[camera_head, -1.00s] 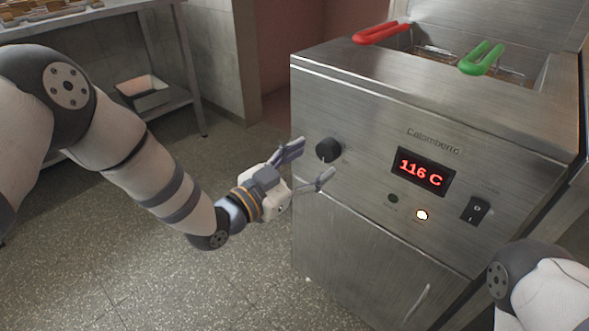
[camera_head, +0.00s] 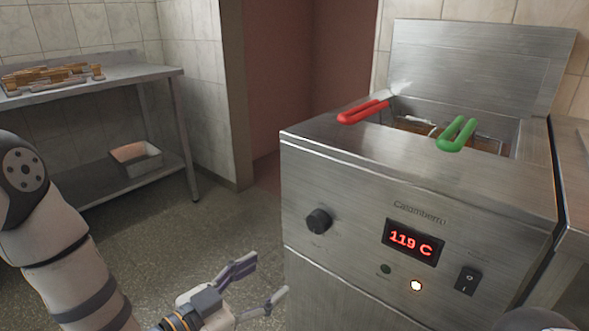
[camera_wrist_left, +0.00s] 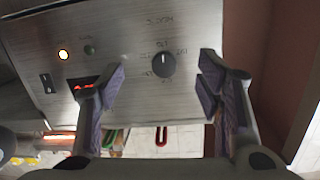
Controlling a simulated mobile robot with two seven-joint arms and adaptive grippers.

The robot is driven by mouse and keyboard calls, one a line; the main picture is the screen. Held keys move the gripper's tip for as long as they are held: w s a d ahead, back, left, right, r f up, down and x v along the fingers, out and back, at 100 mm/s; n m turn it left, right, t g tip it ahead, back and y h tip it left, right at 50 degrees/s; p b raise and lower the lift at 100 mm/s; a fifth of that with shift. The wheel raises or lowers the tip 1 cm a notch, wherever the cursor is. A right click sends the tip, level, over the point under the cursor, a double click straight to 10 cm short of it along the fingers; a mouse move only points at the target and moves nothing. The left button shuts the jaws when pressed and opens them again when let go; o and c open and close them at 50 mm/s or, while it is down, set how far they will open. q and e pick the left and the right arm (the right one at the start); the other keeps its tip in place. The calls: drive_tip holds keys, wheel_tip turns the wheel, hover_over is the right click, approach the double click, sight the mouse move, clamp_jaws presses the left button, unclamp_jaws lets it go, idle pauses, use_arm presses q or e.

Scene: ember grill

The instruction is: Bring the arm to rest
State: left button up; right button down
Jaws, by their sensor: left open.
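My left gripper (camera_head: 262,282) is open and empty. In the head view it is low in the picture, in front of the fryer's left side and below the black knob (camera_head: 319,221). In the left wrist view its two fingers (camera_wrist_left: 165,95) are spread apart, with the knob (camera_wrist_left: 163,64) beyond them and clear of both. The steel fryer (camera_head: 345,265) has a red display (camera_head: 411,243) reading 119 C, a lit lamp (camera_head: 416,285) and a black switch (camera_head: 467,280). My right gripper is not in view.
A red handle (camera_head: 362,112) and a green handle (camera_head: 456,136) stick out over the fryer's top. A steel table (camera_head: 130,78) with a lower shelf stands at the left, a metal pan (camera_head: 136,155) on the shelf. Open floor (camera_head: 190,235) lies between table and fryer.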

use_arm(q)
drive_tip(key=s+a+f+n+g+y+p, duration=0.35)
drive_tip(key=s+f, duration=0.25)
drive_tip(key=s, duration=0.4)
drive_tip(key=s+a+f+n+g+y+p, duration=0.25)
drive_tip(key=s+f+g, duration=0.2)
drive_tip(key=s, duration=0.45)
drive_tip(key=s+a+r+n+g+y+p, duration=0.1)
drive_tip(key=s+a+g+y, duration=0.1)
drive_tip(key=s, duration=1)
drive_tip(key=s+a+r+n+g+y+p, duration=0.1)
drive_tip(key=s+a+g, duration=0.4)
drive_tip(key=s, duration=0.8)
drive_tip(key=shift+a+r+n+g+y+p, duration=0.15)
drive_tip(key=shift+a+n+g+y+p, duration=0.15)
drive_tip(key=shift+n+y+p, duration=0.4)
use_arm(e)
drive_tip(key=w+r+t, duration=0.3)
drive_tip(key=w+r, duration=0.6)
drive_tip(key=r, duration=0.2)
